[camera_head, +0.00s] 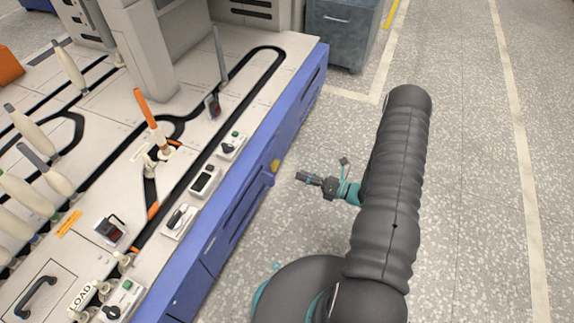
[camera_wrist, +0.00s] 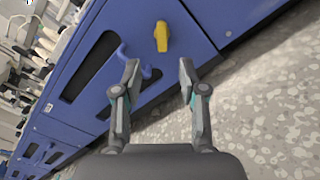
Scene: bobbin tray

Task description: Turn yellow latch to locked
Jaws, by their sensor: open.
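The yellow latch (camera_wrist: 162,36) is a small knob on the blue side panel of the machine. In the wrist view it lies beyond my open fingertips, near the top centre. In the head view the yellow latch (camera_head: 275,166) sits on the blue front, near the top edge of the panel. My gripper (camera_head: 302,176) is in front of the panel, to the right of the latch and apart from it. In the wrist view my gripper (camera_wrist: 158,72) has its two fingers spread with nothing between them. The latch's locked and unlocked marks cannot be made out.
A blue handle (camera_wrist: 126,60) sticks out of the panel just left of the latch, close to my left finger. The white machine top (camera_head: 235,172) carries bobbins and small switch boxes. A grey cabinet (camera_head: 342,32) stands at the back. The speckled floor on the right is clear.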

